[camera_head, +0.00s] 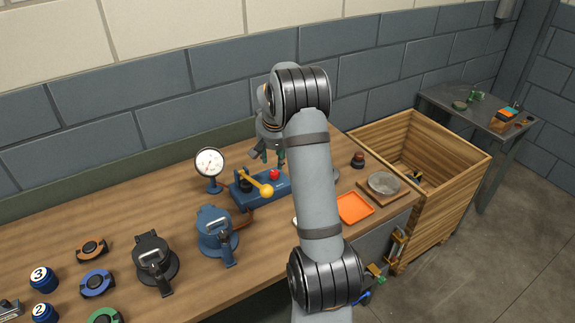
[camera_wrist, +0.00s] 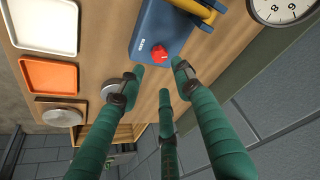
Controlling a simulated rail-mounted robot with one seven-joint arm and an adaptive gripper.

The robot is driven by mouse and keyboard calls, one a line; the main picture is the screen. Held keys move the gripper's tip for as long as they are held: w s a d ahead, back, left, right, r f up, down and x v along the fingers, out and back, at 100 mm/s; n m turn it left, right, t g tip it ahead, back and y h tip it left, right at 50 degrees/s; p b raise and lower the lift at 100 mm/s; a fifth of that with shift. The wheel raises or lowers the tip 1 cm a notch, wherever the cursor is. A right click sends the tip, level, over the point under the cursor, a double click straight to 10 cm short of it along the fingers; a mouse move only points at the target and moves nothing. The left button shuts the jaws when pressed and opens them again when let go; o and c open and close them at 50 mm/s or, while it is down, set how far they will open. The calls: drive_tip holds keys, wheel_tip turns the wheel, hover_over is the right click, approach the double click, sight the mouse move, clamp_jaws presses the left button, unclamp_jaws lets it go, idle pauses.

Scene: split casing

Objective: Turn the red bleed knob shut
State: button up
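The red bleed knob (camera_head: 274,174) sits on top of the blue block (camera_head: 244,200). In the wrist view the knob (camera_wrist: 155,50) shows clear, with the blue block (camera_wrist: 146,32) around it. My gripper (camera_head: 268,156) is just above and behind the knob in the head view. Its three green fingers are spread apart with nothing between them in the wrist view (camera_wrist: 159,80). The knob lies beyond the fingertips there, and I see no contact. A yellow-knobbed lever (camera_head: 266,190) lies across the block close to the red knob.
A dial gauge (camera_head: 209,163) stands left of the block. A blue casing (camera_head: 214,230) and a black casing (camera_head: 153,258) stand in front to the left. An orange tray (camera_head: 355,208) and a round metal dish (camera_head: 384,183) are to the right, near a wooden crate (camera_head: 450,165).

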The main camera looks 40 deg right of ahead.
sight(273, 173)
drive_tip(key=p+x, duration=0.3)
drive_tip(key=x, duration=0.7)
drive_tip(key=shift+d+f, duration=0.1)
drive_tip(key=shift+c, duration=0.7)
drive_tip(key=c, duration=0.7)
drive_tip(key=shift+w+b, duration=0.1)
drive_tip(key=shift+b, duration=0.25)
drive_tip(key=shift+w+f+b, duration=0.1)
drive_tip(key=shift+f+b, duration=0.15)
drive_tip(key=shift+b, duration=0.35)
drive_tip(key=m+b, duration=0.1)
drive_tip(key=b, duration=0.2)
drive_tip(key=shift+w+f+m+h+b, duration=0.1)
drive_tip(key=shift+f+m+h+b, duration=0.05)
drive_tip(key=shift+m+h+b, duration=0.2)
drive_tip(key=m+b, duration=0.1)
drive_tip(key=b, duration=0.1)
drive_tip(key=shift+m+g+b, duration=0.25)
drive_tip(key=shift+g+b, duration=0.05)
drive_tip(key=shift+g, duration=0.1)
drive_tip(key=shift+r+m+h+b, duration=0.25)
drive_tip(key=shift+r+m+b, duration=0.1)
drive_tip(key=shift+r+m, duration=0.2)
